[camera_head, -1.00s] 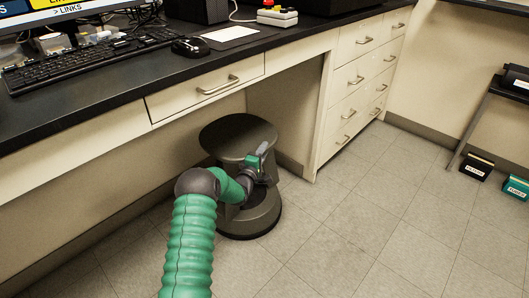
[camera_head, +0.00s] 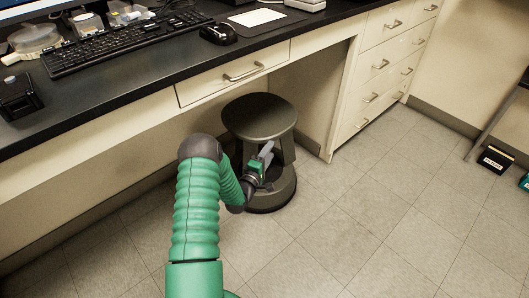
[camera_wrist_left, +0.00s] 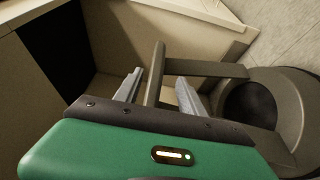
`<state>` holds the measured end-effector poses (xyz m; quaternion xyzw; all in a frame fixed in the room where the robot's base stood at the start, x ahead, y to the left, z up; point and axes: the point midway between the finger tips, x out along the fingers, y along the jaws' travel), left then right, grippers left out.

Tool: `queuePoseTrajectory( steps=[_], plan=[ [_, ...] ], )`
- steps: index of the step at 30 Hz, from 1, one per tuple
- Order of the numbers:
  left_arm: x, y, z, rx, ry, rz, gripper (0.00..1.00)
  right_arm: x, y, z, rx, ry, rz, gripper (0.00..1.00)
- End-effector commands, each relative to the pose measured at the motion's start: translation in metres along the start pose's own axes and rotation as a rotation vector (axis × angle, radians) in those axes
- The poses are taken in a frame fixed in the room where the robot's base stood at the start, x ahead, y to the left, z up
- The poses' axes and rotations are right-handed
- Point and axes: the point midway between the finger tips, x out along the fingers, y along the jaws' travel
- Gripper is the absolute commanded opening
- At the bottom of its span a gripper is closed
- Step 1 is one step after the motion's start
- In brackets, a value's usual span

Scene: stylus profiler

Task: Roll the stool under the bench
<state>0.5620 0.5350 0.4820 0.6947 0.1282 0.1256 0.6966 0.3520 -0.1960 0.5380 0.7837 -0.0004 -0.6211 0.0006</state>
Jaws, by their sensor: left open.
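The stool (camera_head: 259,115) is dark grey with a round seat, legs and a wide round base. It stands upright on the floor at the mouth of the knee space under the bench (camera_head: 120,80). My left gripper (camera_head: 266,158) is at the near side of the stool, below the seat. In the left wrist view, its two fingers (camera_wrist_left: 160,92) are apart, with a grey upright part of the stool (camera_wrist_left: 154,75) showing between them. Whether they touch it cannot be told. The stool's round base (camera_wrist_left: 290,110) shows at right. My right gripper is not in view.
A drawer (camera_head: 235,72) hangs above the knee space. A drawer cabinet (camera_head: 375,85) bounds the space on the right. The tiled floor (camera_head: 380,220) in front and to the right is clear. A small black box (camera_head: 495,159) sits on the floor at far right.

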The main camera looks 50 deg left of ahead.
Motion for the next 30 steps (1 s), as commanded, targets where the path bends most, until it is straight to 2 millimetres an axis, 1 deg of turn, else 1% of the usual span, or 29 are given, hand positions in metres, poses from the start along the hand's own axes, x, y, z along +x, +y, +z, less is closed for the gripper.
queuePoseTrajectory(
  steps=[1,3,7,11,22,23,24,26,28,29,30],
  plan=[
    [-0.012,0.004,-0.001,-0.002,0.003,-0.004,0.47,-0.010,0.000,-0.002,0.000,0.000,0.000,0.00],
    [-0.025,0.002,-0.001,-0.001,0.001,-0.004,0.47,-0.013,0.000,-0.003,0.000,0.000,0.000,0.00],
    [-0.038,-0.001,-0.001,0.000,0.001,-0.002,0.47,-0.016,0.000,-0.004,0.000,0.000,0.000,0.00],
    [-0.041,-0.002,-0.001,0.000,0.000,-0.001,0.47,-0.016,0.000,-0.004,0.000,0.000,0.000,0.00],
    [-0.039,-0.001,0.002,0.010,-0.005,-0.007,0.47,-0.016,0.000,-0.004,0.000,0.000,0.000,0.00],
    [-0.037,0.000,0.006,0.027,-0.013,-0.021,0.47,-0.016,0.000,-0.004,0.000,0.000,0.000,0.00],
    [-0.033,0.003,0.015,0.071,-0.032,-0.051,0.47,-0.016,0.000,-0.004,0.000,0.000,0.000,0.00],
    [-0.026,0.007,0.038,0.186,-0.082,-0.129,0.47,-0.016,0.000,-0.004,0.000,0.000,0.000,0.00],
    [-0.023,0.014,0.078,0.391,-0.176,-0.258,0.47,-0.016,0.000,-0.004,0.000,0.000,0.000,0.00],
    [-0.027,0.017,0.097,0.493,-0.226,-0.321,0.47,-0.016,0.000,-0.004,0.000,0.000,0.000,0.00],
    [-0.038,0.022,0.122,0.636,-0.300,-0.404,0.47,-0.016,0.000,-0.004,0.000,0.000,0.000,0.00]
  ],
)
